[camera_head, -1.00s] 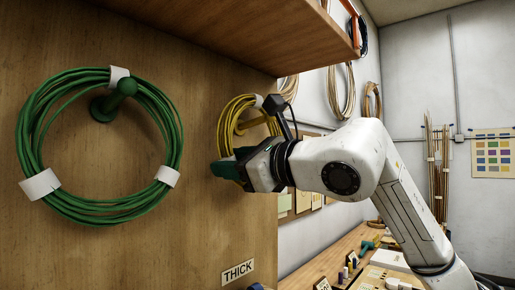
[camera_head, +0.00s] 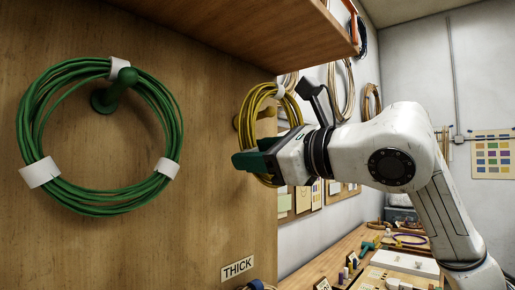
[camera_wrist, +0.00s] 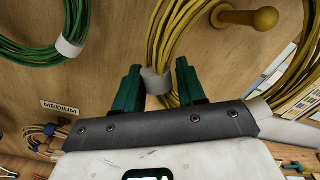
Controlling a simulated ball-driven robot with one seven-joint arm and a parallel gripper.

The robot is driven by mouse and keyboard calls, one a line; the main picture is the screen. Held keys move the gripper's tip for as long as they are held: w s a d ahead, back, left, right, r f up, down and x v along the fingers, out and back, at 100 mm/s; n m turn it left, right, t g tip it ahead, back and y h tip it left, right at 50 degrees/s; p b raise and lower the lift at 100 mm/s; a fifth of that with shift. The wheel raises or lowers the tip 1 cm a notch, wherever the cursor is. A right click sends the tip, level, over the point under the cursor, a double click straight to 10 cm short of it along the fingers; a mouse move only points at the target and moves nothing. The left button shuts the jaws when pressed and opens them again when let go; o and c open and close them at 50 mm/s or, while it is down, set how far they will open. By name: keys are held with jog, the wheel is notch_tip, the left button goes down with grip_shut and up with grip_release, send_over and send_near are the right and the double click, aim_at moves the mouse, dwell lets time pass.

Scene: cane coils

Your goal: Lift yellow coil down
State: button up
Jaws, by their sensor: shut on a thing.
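The yellow coil (camera_head: 247,108) is a loop of cane with pale bands, out from the wooden board near its right edge. My gripper (camera_head: 255,161) is shut on the coil's lower part. In the wrist view my gripper (camera_wrist: 160,84) has its green fingers either side of a grey-white band on the yellow coil (camera_wrist: 162,38). The yellow peg (camera_head: 266,113) shows within the loop's outline, also in the wrist view (camera_wrist: 248,18). I cannot tell whether its knob still passes through the loop.
A green coil (camera_head: 39,120) hangs on a green peg (camera_head: 119,90) at left. A wooden shelf (camera_head: 270,25) juts out above. A workbench (camera_head: 335,250) with small items lies below right. A "THICK" label (camera_head: 238,269) is low on the board.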

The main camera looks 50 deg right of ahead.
jog(key=s+b, duration=0.1)
jog(key=s, duration=0.5)
jog(key=shift+s, duration=0.4)
jog(key=shift+d, duration=0.1)
dwell(0.6)
